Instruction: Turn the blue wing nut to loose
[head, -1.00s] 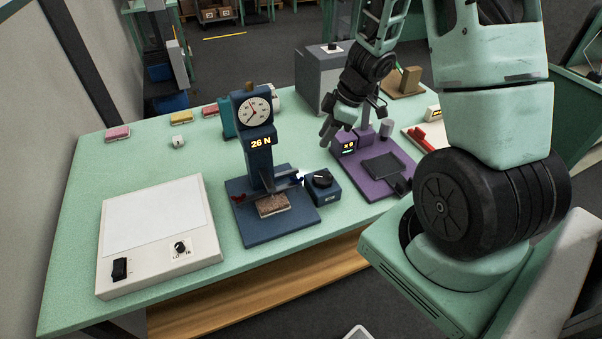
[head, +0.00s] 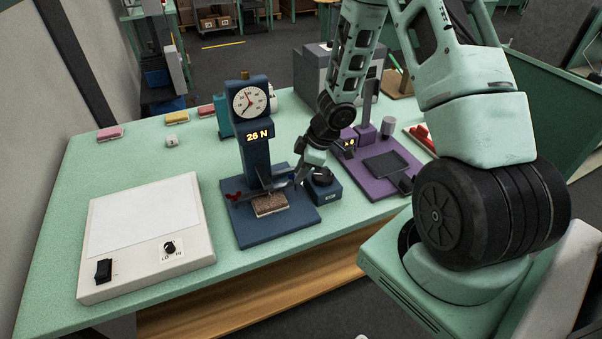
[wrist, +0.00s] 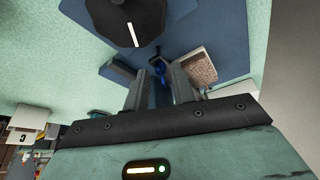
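The blue wing nut (wrist: 158,68) shows in the wrist view, small and dark, beyond and between my fingertips. In the head view I cannot make it out; my gripper is in front of that spot. My gripper (wrist: 160,88) is open, with a gap between its two fingers; whether they touch the nut I cannot tell. In the head view my gripper (head: 301,178) points down at the right end of the clamp bar on the dark blue stand (head: 257,160). A red wing nut (head: 233,197) sits at the bar's left end.
The stand bears a dial, a "26 N" display and a brown tufted sample (head: 270,204). A black knob (wrist: 128,18) on a blue box is close beside my gripper. A purple fixture (head: 375,185) stands to the right, a white light panel (head: 148,230) to the left.

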